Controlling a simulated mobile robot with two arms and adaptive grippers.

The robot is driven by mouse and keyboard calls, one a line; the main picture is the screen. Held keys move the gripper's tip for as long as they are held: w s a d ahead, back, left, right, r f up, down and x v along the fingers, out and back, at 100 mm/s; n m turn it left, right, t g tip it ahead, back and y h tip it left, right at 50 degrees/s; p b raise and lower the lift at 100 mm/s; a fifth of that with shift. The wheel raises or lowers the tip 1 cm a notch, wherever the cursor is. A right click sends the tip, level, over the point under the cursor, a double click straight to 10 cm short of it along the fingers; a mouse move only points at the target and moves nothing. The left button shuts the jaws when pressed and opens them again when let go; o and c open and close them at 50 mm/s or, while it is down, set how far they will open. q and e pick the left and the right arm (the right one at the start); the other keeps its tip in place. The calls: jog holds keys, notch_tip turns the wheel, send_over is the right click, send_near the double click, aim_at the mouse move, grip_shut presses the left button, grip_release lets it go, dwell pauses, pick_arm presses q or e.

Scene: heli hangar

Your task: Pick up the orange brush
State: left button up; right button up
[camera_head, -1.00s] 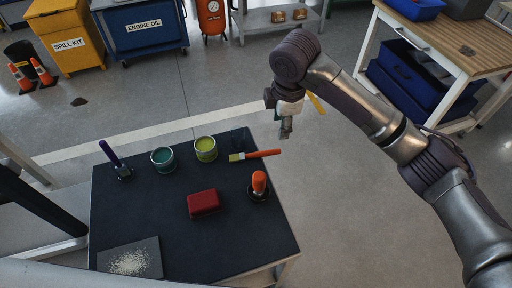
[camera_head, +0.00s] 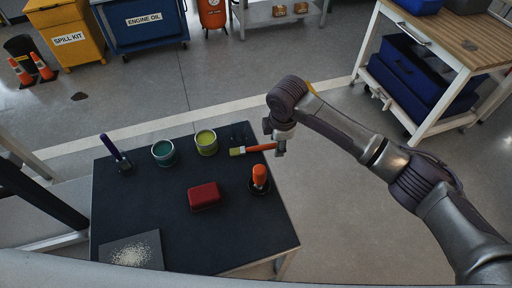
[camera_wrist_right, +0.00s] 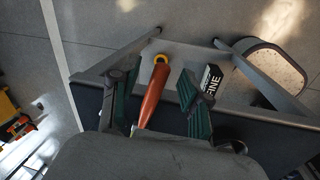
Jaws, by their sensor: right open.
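The orange brush (camera_head: 262,148) lies on the dark table top near its far right edge in the head view. Its yellow-green bristles point left and its orange handle points right. My right gripper (camera_head: 280,146) is at the handle end. In the right wrist view the orange handle (camera_wrist_right: 151,97) lies between the two open fingers of the right gripper (camera_wrist_right: 158,85), with visible gaps on both sides. The bristles are hidden in that view. My left gripper is not in view.
On the table (camera_head: 160,215) stand a teal can (camera_head: 164,154), a yellow-green can (camera_head: 206,143), a red block (camera_head: 204,196), an orange-handled tool (camera_head: 259,178) close to the brush and a dark-blue-handled brush (camera_head: 114,150). A grey plate (camera_head: 118,258) with pale grains lies front left.

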grip_shut()
